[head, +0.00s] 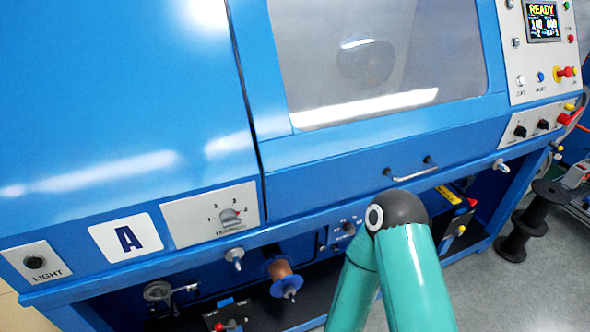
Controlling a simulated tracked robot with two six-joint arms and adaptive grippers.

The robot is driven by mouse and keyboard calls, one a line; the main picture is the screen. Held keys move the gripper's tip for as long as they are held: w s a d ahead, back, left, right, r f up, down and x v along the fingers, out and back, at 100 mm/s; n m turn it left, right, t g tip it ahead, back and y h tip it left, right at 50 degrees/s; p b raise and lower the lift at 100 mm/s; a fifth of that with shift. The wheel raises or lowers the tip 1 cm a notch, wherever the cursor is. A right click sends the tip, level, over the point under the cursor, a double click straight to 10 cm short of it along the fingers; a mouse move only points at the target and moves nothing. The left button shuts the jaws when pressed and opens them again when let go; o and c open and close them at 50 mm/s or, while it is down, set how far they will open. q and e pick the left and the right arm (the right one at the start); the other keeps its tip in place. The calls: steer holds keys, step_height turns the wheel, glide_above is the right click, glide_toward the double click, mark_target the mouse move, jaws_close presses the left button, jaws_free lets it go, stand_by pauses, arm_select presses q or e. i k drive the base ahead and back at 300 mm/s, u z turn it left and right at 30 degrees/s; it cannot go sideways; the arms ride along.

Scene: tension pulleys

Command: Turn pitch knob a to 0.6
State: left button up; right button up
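No knob in the head view can be read as pitch knob a. Two black knobs (520,131) and (543,124) sit on the right-hand panel. A small panel with a dark knob (348,228) shows low under the machine's front, partly beside my arm. One of my teal arms rises from the bottom, bent at a dark joint. Neither gripper is in view.
The blue machine (110,110) fills most of the view, with a window (375,60), a handle (411,169) and a lit "READY" screen (543,20). A copper spool (281,275) hangs in the lower bay. Black spools (529,222) stand on the floor at right.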

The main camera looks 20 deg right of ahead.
mark_target(348, 227)
steer(key=k, duration=0.5)
steer(key=z, duration=0.55)
steer(key=i, duration=0.85)
steer(key=u, duration=0.35)
